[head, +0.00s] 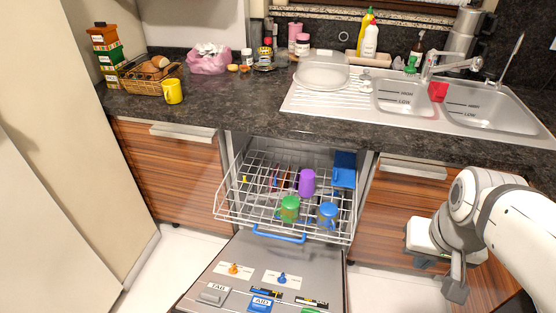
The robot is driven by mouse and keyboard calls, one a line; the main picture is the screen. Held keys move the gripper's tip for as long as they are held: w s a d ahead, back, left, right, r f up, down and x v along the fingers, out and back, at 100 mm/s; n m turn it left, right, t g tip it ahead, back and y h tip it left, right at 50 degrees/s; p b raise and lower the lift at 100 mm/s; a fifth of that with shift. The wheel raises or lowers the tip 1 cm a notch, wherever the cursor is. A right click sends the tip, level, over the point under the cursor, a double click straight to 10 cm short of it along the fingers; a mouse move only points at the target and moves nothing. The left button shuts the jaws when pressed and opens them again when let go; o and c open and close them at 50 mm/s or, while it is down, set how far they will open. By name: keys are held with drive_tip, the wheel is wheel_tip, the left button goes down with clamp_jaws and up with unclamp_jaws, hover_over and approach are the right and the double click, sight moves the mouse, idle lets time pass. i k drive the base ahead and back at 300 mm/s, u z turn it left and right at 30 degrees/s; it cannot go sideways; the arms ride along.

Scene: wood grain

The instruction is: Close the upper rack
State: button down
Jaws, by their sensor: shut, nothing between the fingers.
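The upper rack (224,205) is a white wire dish rack with a blue front handle (279,235). In the head view it is pulled out of the dishwasher below the counter, above the lowered door (232,262). It holds a purple cup (307,183), a green cup (289,208), a blue cup (328,214) and a dark blue item (344,168) at the back right. My gripper (455,288) is shut and empty, to the right of the rack and apart from it. My arm partly hides its fingers.
The door lies open, with a grey TAB part (214,295) and a blue AID part (261,303) on it. Wood-fronted cabinets flank the rack. The dark counter (215,113) overhangs it, with a sink (400,98) at right. White floor shows either side of the door.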

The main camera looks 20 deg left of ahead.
sight(291, 190)
drive_tip(key=u, duration=0.75)
drive_tip(key=i, duration=0.5)
drive_tip(key=u, duration=0.1)
